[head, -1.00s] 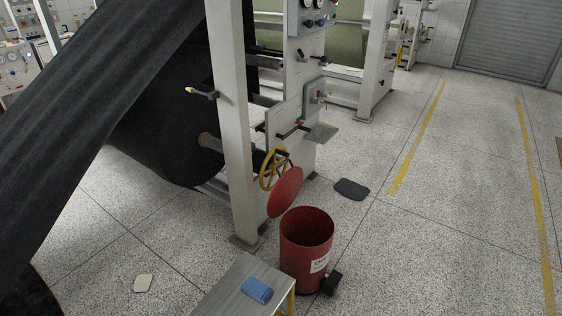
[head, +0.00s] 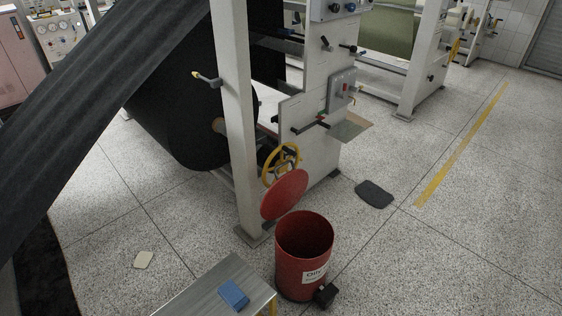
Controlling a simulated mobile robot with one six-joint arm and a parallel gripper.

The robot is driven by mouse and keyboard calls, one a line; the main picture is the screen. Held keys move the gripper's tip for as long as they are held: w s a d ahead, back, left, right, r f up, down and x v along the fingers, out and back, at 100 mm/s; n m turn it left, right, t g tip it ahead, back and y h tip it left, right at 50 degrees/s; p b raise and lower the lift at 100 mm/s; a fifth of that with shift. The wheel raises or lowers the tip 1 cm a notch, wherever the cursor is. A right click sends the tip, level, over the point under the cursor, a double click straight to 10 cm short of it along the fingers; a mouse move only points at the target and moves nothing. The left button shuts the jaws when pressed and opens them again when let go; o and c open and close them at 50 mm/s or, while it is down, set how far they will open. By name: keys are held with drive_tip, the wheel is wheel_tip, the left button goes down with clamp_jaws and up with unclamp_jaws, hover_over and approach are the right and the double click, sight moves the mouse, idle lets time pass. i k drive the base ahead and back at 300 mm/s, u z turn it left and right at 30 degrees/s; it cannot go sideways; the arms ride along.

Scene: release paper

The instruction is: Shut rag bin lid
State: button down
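The rag bin (head: 302,262) is a red round can with a white label, standing on the floor at the lower middle of the head view. Its red round lid (head: 285,194) stands raised at the back rim, tilted up and open, so the dark inside of the bin shows. A black pedal (head: 326,294) sticks out at the bin's front right foot. My gripper is not in view.
A metal bench (head: 215,290) with a blue cloth (head: 233,294) on it stands just left of the bin. A machine post (head: 240,140) and yellow handwheel (head: 281,166) are behind the lid. A dark mat (head: 374,194) lies on the floor. Floor to the right is clear.

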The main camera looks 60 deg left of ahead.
sight(286, 192)
drive_tip(key=u, duration=0.05)
drive_tip(key=i, duration=1.1)
drive_tip(key=z, duration=0.2)
drive_tip(key=k, duration=0.15)
drive_tip(key=u, duration=2.05)
drive_tip(key=k, duration=0.2)
drive_tip(key=u, duration=2.25)
